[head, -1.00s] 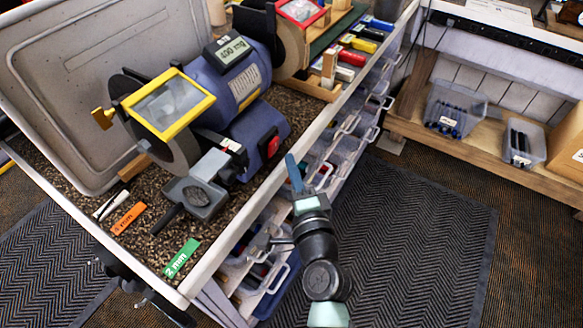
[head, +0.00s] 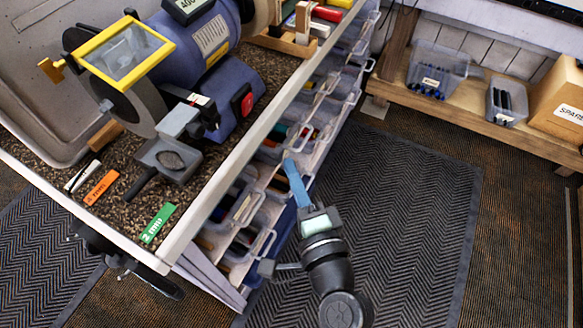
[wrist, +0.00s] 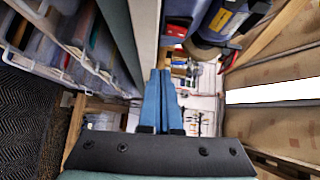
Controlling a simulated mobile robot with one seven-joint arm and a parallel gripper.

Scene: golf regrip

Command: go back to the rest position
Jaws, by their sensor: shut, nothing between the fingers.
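My gripper (head: 290,170) is in the lower middle of the head view, in front of the bench's drawer side. Its blue fingers point up and away in that view. In the wrist view the two blue fingers (wrist: 160,85) lie side by side, shut, with nothing held. The fingertips overlap the clear drawers (head: 243,205) in the head view; I cannot tell how far apart they are.
A blue bench grinder (head: 205,55) with a yellow-framed shield (head: 125,52) stands on the bench. A green 2 mm tag (head: 158,223) and an orange tag (head: 101,187) lie near its front. A wooden shelf (head: 460,115) holds bins at right. The floor mat (head: 410,210) is clear.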

